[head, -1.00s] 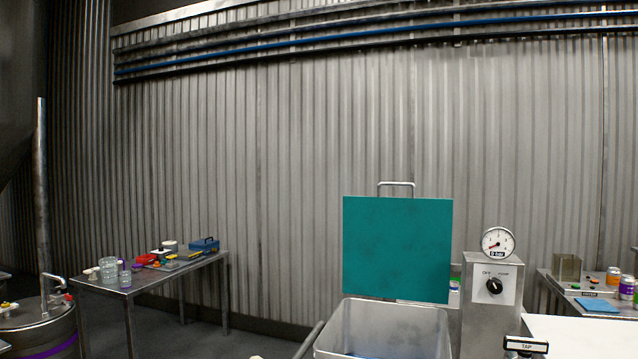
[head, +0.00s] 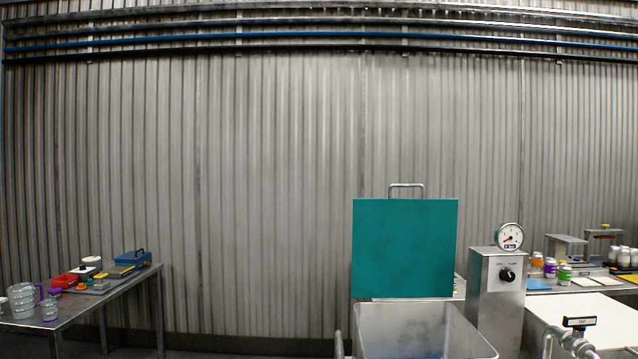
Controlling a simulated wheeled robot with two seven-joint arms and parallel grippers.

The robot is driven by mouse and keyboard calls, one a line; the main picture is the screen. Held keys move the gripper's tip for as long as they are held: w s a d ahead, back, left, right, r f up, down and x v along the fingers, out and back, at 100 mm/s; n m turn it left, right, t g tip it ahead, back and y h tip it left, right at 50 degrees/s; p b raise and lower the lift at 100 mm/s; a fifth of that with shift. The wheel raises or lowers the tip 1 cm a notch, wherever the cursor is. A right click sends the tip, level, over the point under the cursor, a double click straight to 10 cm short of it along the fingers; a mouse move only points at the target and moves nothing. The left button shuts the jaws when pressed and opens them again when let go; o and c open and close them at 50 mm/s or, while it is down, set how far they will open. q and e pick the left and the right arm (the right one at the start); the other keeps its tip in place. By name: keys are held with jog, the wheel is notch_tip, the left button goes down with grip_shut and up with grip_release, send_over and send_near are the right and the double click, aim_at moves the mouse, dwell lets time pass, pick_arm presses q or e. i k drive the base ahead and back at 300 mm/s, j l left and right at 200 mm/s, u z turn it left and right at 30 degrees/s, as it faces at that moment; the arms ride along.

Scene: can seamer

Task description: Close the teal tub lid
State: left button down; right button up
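The teal lid (head: 404,248) stands upright, open, at the back edge of a grey metal tub (head: 418,335). A metal handle (head: 406,186) sticks up from the lid's top edge. The tub is open at the top, and its lower part is cut off by the bottom of the head view. Neither of my grippers shows in the head view.
A metal control box (head: 497,290) with a knob and a round gauge (head: 509,237) stands right of the tub. A tap (head: 578,338) is at the bottom right. A side table (head: 80,300) with jars and tools is at left. Another bench with cans is at right.

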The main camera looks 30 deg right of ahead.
aim_at(401, 249)
jog(key=i+j, duration=0.2)
jog(key=i, duration=0.2)
jog(key=i+j, duration=0.2)
jog(key=i, duration=0.15)
jog(key=i+j+u, duration=0.1)
jog(key=i, duration=0.3)
jog(key=i+l+z, duration=0.1)
jog(key=i+z, duration=0.75)
jog(key=i+j+z, duration=0.1)
jog(key=i+z, duration=0.15)
jog(key=z, duration=0.2)
jog(key=i+j+z, duration=0.25)
jog(key=z, duration=0.15)
jog(key=i, duration=0.1)
